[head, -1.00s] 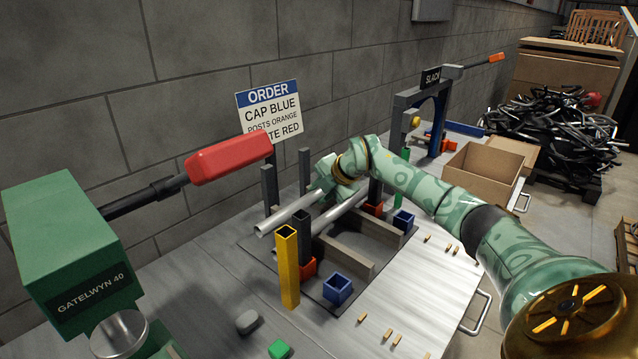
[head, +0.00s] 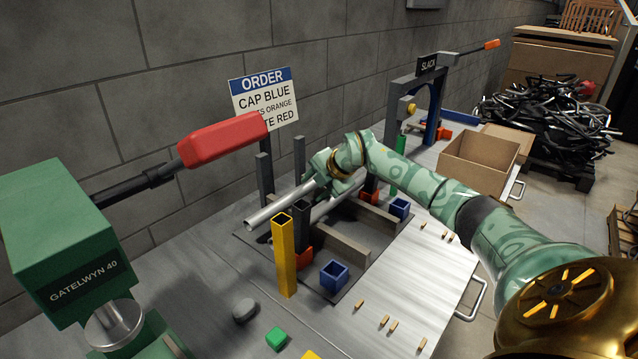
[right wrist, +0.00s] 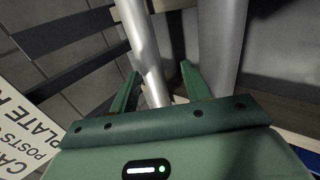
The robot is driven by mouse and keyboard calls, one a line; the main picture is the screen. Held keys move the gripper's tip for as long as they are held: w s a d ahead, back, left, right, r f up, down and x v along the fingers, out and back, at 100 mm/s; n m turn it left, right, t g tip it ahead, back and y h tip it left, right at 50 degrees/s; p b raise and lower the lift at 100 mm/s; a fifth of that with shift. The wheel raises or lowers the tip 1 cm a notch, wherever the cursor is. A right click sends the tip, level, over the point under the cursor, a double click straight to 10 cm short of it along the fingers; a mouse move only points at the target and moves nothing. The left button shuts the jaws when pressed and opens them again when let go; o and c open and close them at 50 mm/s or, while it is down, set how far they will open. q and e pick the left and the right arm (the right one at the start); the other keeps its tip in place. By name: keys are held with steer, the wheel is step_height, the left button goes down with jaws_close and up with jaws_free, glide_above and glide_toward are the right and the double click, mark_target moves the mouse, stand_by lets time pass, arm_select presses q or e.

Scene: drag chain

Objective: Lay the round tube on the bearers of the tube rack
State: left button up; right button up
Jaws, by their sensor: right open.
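A light grey round tube (head: 278,208) slants across the back left of the tube rack, its near end free. A second similar tube (head: 326,208) lies to its right. The rack has dark uprights (head: 265,178) and long grey bearers (head: 340,250); whether the tubes rest on bearers is hard to tell. My right gripper (head: 322,182) is at the far part of the left tube. In the right wrist view its fingers (right wrist: 157,82) are open, with one tube (right wrist: 142,45) between them and the other (right wrist: 222,45) outside the right finger. My left gripper is out of view.
A yellow post (head: 285,255) and blue cup (head: 335,275) stand in front. A green machine (head: 60,240) with a red-handled lever (head: 222,141) reaches in from the left. An order sign (head: 263,98) is behind. The right front tabletop is clear apart from small pegs (head: 384,320).

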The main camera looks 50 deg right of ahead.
arm_select(q)
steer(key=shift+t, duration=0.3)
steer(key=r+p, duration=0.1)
steer(key=p, duration=0.1)
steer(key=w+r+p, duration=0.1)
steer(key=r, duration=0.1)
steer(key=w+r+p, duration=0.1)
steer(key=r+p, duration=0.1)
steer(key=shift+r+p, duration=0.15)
steer(key=shift+p, duration=0.15)
arm_select(e)
steer(key=v, duration=1.6)
steer(key=shift+s+r, duration=0.1)
steer(key=shift+r, duration=0.1)
